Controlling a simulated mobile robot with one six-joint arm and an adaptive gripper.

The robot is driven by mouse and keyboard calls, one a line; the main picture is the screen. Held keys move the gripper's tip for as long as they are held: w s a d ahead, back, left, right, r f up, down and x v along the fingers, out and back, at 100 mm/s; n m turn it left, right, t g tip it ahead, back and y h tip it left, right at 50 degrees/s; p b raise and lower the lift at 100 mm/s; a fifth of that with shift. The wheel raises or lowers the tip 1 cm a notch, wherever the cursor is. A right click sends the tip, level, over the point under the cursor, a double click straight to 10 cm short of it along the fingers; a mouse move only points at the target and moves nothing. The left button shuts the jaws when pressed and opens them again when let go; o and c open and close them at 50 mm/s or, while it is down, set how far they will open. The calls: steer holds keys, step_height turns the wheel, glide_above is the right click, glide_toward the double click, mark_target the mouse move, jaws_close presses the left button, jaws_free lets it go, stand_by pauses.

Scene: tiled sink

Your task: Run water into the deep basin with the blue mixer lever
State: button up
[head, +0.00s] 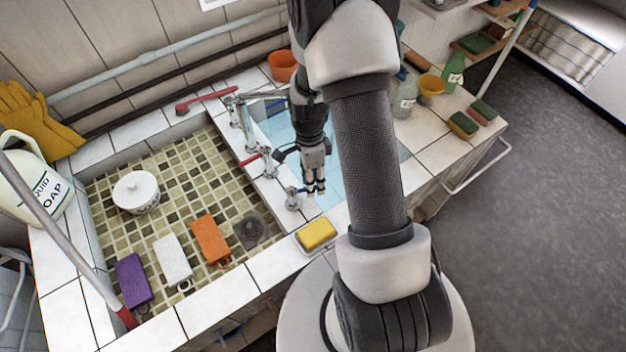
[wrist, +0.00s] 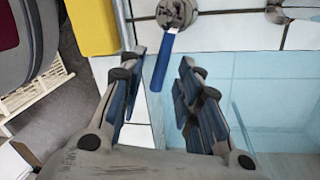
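The blue mixer lever (wrist: 163,62) sticks out from a round metal valve body (wrist: 177,12) on the white tiled divider in the wrist view. In the head view the valve body (head: 292,199) stands beside my gripper (head: 315,190), and the lever is largely hidden by the fingers. My gripper (wrist: 161,62) is open, and the lever shows between its two fingertips. I cannot tell whether a finger touches it. The deep basin (head: 345,180) is light blue and partly hidden by my arm; it also fills the right of the wrist view (wrist: 280,85). No running stream is visible.
Other metal taps (head: 238,110) and a red lever (head: 250,160) line the divider. A yellow sponge (head: 317,233) lies on the front edge near my gripper.

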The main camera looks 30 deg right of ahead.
steer(key=shift+c, duration=0.5)
jaws_close()
